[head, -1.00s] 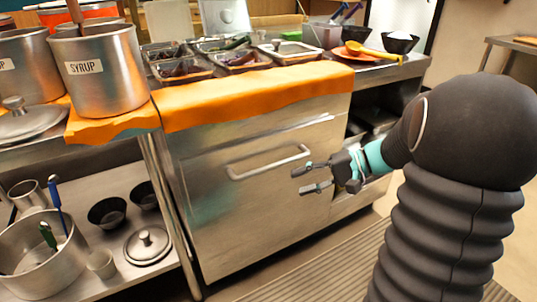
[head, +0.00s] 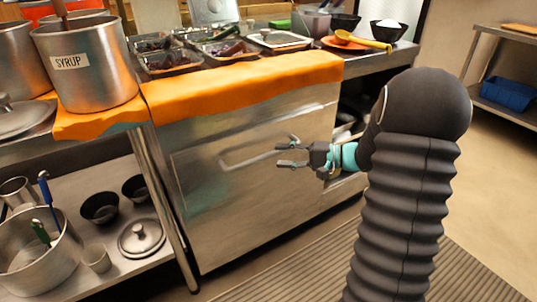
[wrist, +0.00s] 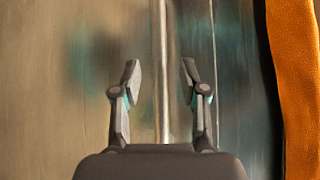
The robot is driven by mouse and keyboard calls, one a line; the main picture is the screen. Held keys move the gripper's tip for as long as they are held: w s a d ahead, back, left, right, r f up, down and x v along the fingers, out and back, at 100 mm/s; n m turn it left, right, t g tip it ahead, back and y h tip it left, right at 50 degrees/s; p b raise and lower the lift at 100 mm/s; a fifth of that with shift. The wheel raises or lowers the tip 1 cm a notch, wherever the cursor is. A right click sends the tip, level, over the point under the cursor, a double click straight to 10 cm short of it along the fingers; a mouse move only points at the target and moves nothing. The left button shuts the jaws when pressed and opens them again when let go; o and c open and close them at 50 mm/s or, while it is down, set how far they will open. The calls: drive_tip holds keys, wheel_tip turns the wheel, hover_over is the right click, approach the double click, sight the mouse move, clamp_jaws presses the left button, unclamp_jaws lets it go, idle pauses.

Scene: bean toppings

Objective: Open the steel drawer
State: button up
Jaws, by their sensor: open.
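The steel drawer (head: 262,185) is a large brushed-metal front under the counter, and it looks shut. Its bar handle (head: 240,161) runs across the upper part, and its right end is behind my gripper in the head view. My gripper (head: 279,154) is open and empty at the right end of the handle. In the wrist view, the handle (wrist: 163,60) runs upright between the two open fingertips (wrist: 160,82). The fingers stand apart from it on both sides. I cannot tell how much depth lies between the fingertips and the bar.
An orange cloth (head: 240,88) hangs over the counter edge above the drawer. A syrup pot (head: 85,68) stands at the left. Below it, a shelf holds a large pot (head: 38,262), black bowls and a lid (head: 142,238). Ribbed matting (head: 310,262) covers the floor in front.

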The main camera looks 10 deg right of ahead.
sight(272, 156)
drive_tip(key=shift+x, duration=2.45)
clamp_jaws()
